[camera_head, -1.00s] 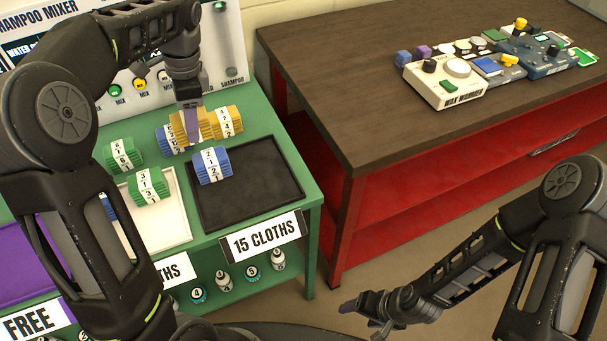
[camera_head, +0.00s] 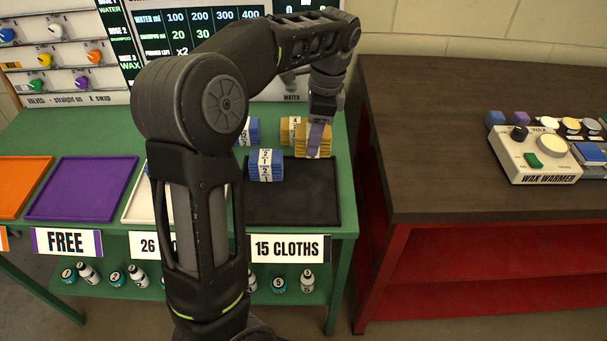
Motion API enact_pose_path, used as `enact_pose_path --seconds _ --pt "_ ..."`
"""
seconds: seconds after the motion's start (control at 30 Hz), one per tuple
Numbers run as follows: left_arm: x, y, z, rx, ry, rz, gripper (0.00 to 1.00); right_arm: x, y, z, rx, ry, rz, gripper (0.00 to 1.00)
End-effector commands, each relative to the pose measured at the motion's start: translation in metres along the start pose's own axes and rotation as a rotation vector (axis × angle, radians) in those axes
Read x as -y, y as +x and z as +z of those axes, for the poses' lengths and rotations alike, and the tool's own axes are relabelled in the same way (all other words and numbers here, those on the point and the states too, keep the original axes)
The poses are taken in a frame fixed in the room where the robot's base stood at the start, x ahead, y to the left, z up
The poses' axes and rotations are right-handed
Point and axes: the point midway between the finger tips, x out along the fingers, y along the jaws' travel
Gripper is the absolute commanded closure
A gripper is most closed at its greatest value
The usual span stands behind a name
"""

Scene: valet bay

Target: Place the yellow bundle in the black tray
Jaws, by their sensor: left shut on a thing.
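My left gripper (camera_head: 318,135) is shut on a yellow bundle (camera_head: 314,148) at the back edge of the black tray (camera_head: 312,208). A purple-grey finger covers part of the bundle; whether its underside touches anything is unclear. Another yellow bundle (camera_head: 287,131) stands just behind and left of it. The black tray lies on the green table with its front and right parts bare. A blue bundle (camera_head: 266,166) with a white numbered band sits in the tray's back left part. My right gripper is not in view.
Another blue bundle (camera_head: 251,131) stands behind the tray. My left arm hides much of the white tray (camera_head: 134,205). Purple (camera_head: 84,190) and orange (camera_head: 22,188) trays lie further left, empty where seen. A dark-topped red bench (camera_head: 440,150) stands to the right.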

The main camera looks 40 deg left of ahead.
Motion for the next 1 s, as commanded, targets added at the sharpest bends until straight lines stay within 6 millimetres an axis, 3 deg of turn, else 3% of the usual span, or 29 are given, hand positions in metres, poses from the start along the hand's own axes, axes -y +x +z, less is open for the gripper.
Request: enact_pose_path --seconds 0.03,0.2,0.57,0.83,1.0 --pt "0.0 0.013 -0.002 0.002 0.0 0.002 0.99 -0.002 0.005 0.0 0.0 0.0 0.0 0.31" --pt "0.0 0.037 -0.005 0.001 0.0 0.002 0.99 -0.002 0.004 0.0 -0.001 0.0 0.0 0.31" --pt "0.0 0.042 -0.006 0.0 0.0 0.0 0.99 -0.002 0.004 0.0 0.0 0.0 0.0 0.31" --pt "-0.001 0.074 -0.011 0.001 0.0 0.002 0.99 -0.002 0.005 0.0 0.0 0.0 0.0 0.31" --pt "0.0 0.078 -0.012 -0.001 0.0 0.0 0.99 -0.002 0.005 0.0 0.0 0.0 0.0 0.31"
